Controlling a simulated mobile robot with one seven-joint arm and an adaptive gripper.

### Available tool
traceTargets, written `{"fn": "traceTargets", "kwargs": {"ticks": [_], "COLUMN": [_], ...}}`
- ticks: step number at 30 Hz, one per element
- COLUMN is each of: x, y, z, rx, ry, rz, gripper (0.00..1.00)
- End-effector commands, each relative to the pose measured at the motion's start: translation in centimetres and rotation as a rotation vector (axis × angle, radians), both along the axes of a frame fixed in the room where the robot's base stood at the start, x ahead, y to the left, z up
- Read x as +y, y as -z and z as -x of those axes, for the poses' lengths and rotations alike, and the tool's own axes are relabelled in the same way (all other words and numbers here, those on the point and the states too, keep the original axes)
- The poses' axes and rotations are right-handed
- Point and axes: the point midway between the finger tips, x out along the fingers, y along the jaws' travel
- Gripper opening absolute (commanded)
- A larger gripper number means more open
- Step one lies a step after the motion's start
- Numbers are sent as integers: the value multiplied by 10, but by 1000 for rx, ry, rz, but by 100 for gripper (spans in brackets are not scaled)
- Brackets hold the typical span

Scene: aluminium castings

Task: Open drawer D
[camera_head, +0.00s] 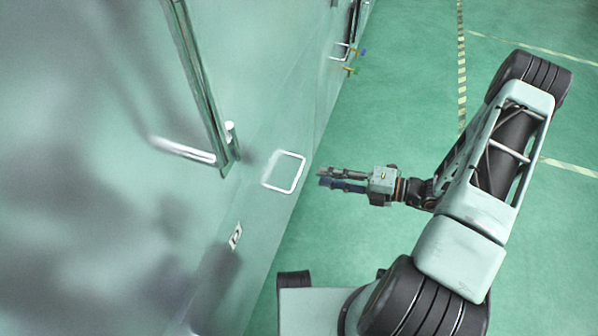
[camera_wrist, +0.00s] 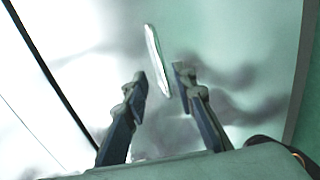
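A pale metal cabinet front (camera_head: 255,215) fills the left of the head view. A white bar handle (camera_head: 299,175) stands out from it and forms a square outline with its reflection. I cannot read a letter that marks drawer D. My gripper (camera_head: 321,177) is a little to the right of this handle, its fingers pointing at it, with a gap between. In the wrist view the handle (camera_wrist: 158,62) is a bright upright bar ahead of the fingertips, roughly between them. There my gripper (camera_wrist: 161,79) is open with nothing between its fingers. The panel looks closed.
A second white handle (camera_head: 185,151) sits on the front at the left, near a dark vertical frame (camera_head: 203,90). A small label (camera_head: 236,236) is below. Fittings (camera_head: 347,55) stick out farther back.

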Motion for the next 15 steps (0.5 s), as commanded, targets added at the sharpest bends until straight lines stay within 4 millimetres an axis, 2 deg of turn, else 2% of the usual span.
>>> {"fn": "traceTargets", "kwargs": {"ticks": [3, 9, 15], "x": [23, 57, 76], "y": [7, 14, 18], "z": [-7, -19, -26], "rx": [-1, 0, -2], "ry": [-6, -6, -5], "rz": [-1, 1, 3], "gripper": [25, 25, 25]}}
